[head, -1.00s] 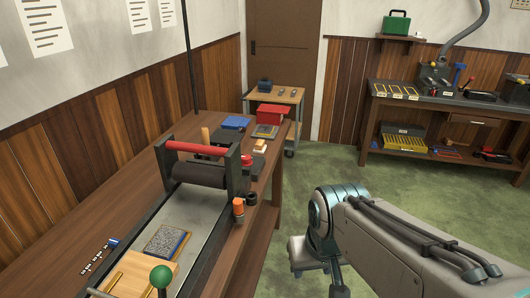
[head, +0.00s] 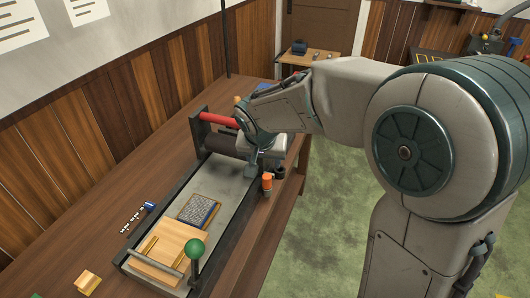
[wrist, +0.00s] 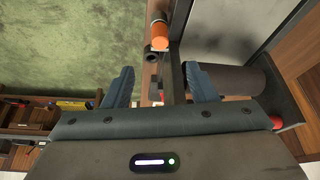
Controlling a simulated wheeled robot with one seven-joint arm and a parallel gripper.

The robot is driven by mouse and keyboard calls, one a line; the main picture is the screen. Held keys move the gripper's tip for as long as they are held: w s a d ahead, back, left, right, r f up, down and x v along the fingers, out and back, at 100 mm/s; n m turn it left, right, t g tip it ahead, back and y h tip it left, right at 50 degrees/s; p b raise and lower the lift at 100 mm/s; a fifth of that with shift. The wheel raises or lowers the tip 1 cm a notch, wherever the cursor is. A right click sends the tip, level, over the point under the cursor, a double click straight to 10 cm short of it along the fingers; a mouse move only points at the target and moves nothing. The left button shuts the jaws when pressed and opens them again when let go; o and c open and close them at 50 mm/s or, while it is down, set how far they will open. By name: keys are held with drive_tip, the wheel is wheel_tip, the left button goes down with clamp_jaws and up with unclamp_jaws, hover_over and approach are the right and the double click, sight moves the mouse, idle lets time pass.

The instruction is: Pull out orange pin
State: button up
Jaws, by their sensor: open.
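The orange pin (head: 267,180) stands at the right side of the press frame, near the table's edge. In the wrist view its orange end (wrist: 160,36) shows at the top, beyond my fingertips, with a dark round part beside it. My gripper (wrist: 160,84) is open and empty, its two blue-grey fingers spread on either side of the frame's side bar. In the head view my gripper (head: 256,168) is over the right end of the press, just behind and left of the pin. The pin is apart from the fingers. My arm hides part of the press's right upright.
The press has a red bar (head: 218,120), a dark roller (head: 222,143) and a grey bed (head: 224,211). On the bed lie a type block (head: 199,210) and a wooden board (head: 168,251). A green-knobbed lever (head: 195,250) rises at the front. Green floor lies open right of the table.

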sight(266, 178)
drive_tip(key=x, duration=1.3)
drive_tip(key=shift+f+p, duration=0.3)
drive_tip(key=shift+c, duration=0.3)
clamp_jaws()
